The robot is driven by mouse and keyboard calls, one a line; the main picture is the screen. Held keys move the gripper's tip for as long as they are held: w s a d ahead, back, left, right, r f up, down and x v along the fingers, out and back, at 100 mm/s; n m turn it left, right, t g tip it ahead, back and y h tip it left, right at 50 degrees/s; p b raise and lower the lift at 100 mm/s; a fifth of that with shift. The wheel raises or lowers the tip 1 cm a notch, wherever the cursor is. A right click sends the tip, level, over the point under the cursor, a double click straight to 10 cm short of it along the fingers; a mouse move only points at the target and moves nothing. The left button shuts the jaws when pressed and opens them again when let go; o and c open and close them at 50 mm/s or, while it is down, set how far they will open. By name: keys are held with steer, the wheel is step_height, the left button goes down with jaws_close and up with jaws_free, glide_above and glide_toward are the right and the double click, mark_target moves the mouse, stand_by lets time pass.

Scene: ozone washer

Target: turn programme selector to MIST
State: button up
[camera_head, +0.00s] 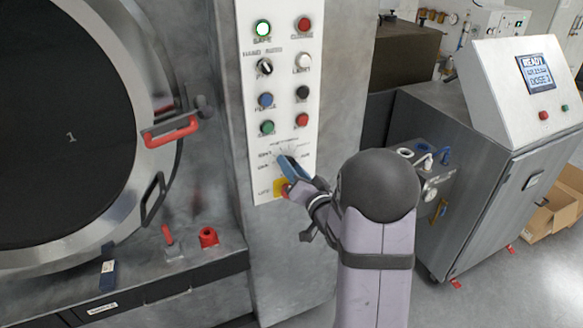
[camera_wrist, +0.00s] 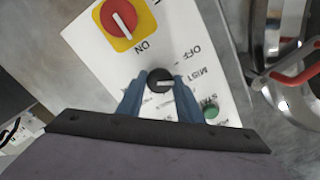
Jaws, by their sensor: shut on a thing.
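The programme selector is a round black knob (camera_wrist: 160,79) on the white control panel (camera_wrist: 90,48) in the wrist view. OFF and MIST are printed to its right. A short pale mark on the knob lies roughly sideways; I cannot tell exactly which label it points to. My gripper (camera_wrist: 160,91) is shut on the knob, with one blue finger on each side. In the head view my gripper (camera_head: 287,165) is at the lower part of the panel (camera_head: 283,15), and the fingers and wrist hide the knob.
A red rotary switch (camera_wrist: 118,19) on a yellow plate sits close to the knob, marked ON. A green button (camera_wrist: 211,111) is near the right finger. The washer door's red handle (camera_head: 170,131) is left of the panel. A cabinet with a READY screen (camera_head: 534,73) stands right.

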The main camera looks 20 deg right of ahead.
stand_by(0.4)
steer(key=o, duration=1)
steer(key=shift+o, duration=0.2)
steer(key=shift+s, duration=0.15)
steer(key=s+b, duration=0.2)
steer(key=s, duration=0.5)
steer(key=shift+b, duration=0.4)
